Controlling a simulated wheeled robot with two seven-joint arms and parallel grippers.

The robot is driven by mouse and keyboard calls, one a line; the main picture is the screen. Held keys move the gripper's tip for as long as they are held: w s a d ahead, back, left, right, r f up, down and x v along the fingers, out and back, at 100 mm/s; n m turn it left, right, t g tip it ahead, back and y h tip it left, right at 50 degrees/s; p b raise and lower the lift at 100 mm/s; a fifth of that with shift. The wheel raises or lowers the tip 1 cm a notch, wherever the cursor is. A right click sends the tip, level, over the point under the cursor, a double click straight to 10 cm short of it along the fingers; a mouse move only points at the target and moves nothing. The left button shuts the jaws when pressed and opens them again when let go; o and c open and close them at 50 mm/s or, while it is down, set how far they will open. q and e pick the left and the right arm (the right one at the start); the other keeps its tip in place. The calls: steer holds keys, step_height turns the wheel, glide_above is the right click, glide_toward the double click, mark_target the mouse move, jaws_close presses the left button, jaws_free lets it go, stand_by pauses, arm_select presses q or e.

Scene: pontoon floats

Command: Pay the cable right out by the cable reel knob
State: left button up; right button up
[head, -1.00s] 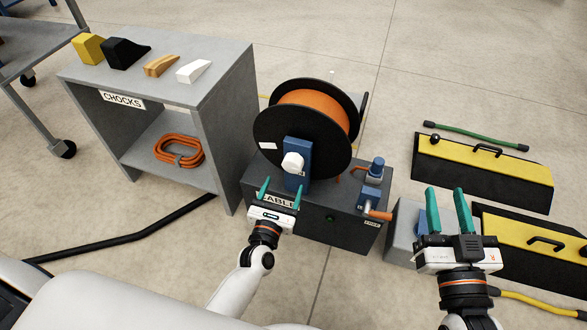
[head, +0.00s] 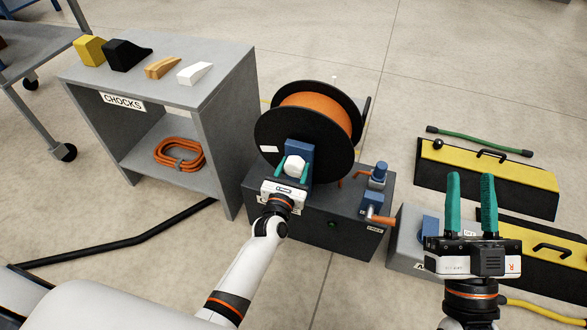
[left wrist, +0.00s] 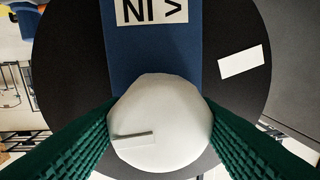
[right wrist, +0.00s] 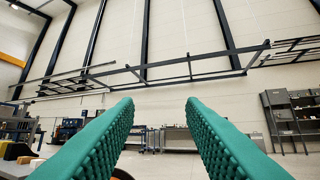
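The cable reel (head: 335,153) has black flanges and orange cable wound on its drum. It stands on a dark grey box (head: 345,230). The white cable reel knob (head: 295,165) sits on a blue upright in front of the reel. In the left wrist view the knob (left wrist: 160,125) is large and round with a grey mark. My left gripper (head: 294,171) has its green fingers on opposite sides of the knob, seemingly touching it; the knob hides the fingertips. My right gripper (head: 471,180) is open and empty, away from the reel. It shows against the far wall in the right wrist view (right wrist: 160,105).
A grey chocks shelf (head: 215,90) stands left of the reel, with an orange cable coil (head: 179,155) inside. A blue valve fitting with an orange handle (head: 378,219) is on the box's right. Black-yellow ramps (head: 490,180) lie at right. Floor behind the reel is clear.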

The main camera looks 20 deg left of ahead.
arm_select(q)
steer(key=c, duration=0.5)
steer(key=shift+m, duration=0.4)
